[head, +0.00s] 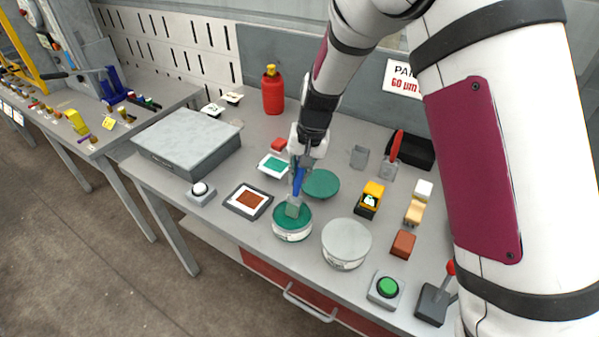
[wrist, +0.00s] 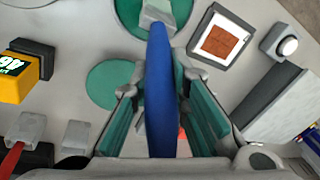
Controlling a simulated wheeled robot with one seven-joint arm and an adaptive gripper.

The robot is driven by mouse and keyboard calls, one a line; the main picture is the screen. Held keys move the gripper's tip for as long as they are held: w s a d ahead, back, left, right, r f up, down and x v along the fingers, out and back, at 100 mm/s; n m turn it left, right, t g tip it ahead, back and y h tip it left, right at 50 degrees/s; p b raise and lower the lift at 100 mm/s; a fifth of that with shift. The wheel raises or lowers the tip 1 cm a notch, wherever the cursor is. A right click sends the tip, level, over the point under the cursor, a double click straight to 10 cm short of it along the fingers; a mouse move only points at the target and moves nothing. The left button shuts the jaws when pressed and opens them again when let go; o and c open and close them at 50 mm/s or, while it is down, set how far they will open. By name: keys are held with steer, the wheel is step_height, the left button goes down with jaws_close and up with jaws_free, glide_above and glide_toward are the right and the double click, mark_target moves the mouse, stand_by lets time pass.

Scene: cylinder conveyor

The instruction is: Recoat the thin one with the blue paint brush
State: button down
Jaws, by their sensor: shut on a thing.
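The blue paint brush (head: 298,182) is upright in my gripper (head: 303,161), which is shut on its handle. In the wrist view the blue handle (wrist: 160,80) runs between the green-lined fingers (wrist: 163,100). The bristle end is at the green paint in an open tin (head: 292,229); how deep it sits is unclear. A plate with a teal patch (head: 271,168) lies left of the gripper. A plate with a brown-red patch (head: 248,201) lies left of the tin. Which plate is thin cannot be told. A yellow gauge (head: 370,196) stands to the right; its reading is too small.
A green lid (head: 321,184) lies behind the open tin. A grey-topped tin (head: 346,242) stands to its right. A red-handled brush (head: 394,152) stands at the back. A grey box (head: 190,140) is left. A green button (head: 387,287) and lever (head: 432,303) are front right.

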steer(key=shift+w+a+p+v, duration=0.1)
steer(key=shift+a+p+v, duration=0.15)
steer(key=shift+v, duration=0.85)
steer(key=shift+w+a+p+v, duration=0.2)
steer(key=shift+p+v, duration=0.2)
steer(key=shift+v, duration=0.75)
steer(key=shift+w+a+p+v, duration=0.1)
steer(key=shift+a+p+v, duration=0.15)
steer(key=shift+v, duration=0.85)
steer(key=shift+r, duration=0.2)
